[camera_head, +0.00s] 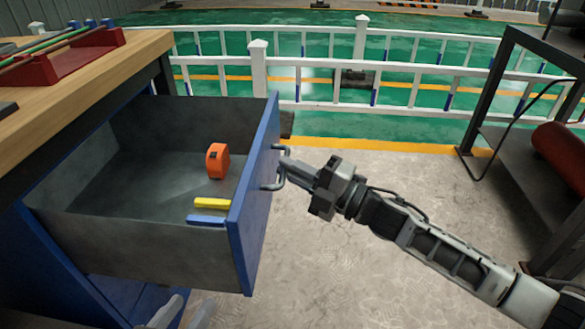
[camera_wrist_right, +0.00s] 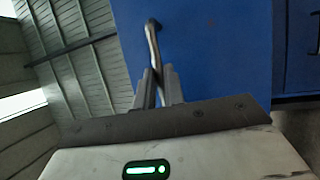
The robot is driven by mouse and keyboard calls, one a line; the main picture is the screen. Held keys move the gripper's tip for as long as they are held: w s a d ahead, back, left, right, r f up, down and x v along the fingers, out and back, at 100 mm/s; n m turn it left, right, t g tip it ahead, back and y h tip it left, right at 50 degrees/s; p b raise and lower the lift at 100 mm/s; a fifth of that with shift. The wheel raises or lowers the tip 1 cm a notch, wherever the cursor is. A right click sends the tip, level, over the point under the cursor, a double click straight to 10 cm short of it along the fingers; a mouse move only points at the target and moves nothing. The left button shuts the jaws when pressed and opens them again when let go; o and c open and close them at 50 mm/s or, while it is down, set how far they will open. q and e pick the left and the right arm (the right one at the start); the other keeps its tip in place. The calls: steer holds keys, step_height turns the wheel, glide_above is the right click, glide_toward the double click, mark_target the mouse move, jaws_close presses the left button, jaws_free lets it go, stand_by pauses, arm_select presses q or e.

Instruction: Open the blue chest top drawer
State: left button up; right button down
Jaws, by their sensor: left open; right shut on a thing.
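The blue chest's top drawer (camera_head: 254,200) stands far out from under the wooden top in the head view. It shows a grey interior with an orange tape measure, a yellow piece and a blue piece inside. My right gripper (camera_head: 289,166) is shut on the drawer's metal handle (camera_head: 276,181) at the front panel. In the right wrist view the fingers (camera_wrist_right: 158,90) close around the handle bar (camera_wrist_right: 153,45) against the blue panel (camera_wrist_right: 215,55). My left gripper (camera_head: 178,318) shows only partly at the bottom edge, below the drawer, open and apart from it.
A red tray (camera_head: 75,55) with tools rests on the wooden benchtop (camera_head: 130,55). A white railing (camera_head: 330,85) runs behind. A dark metal rack (camera_head: 530,160) with a red cylinder (camera_head: 562,150) stands at the right. The floor (camera_head: 350,260) between is clear.

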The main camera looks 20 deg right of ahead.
arm_select(q)
steer(key=shift+f, duration=0.1)
arm_select(e)
steer(key=c, duration=1.5)
jaws_free()
steer(key=shift+d, duration=0.1)
arm_select(q)
steer(key=shift+w+a+f+g+y+p, duration=0.1)
steer(key=shift+a+f+g+y+p, duration=0.15)
steer(key=shift+p, duration=0.25)
steer(key=shift+f+g+y+p, duration=0.15)
steer(key=shift+f+g+p, duration=0.15)
steer(key=shift+p, duration=0.2)
arm_select(e)
steer(key=v, duration=1.6)
steer(key=shift+f, duration=0.1)
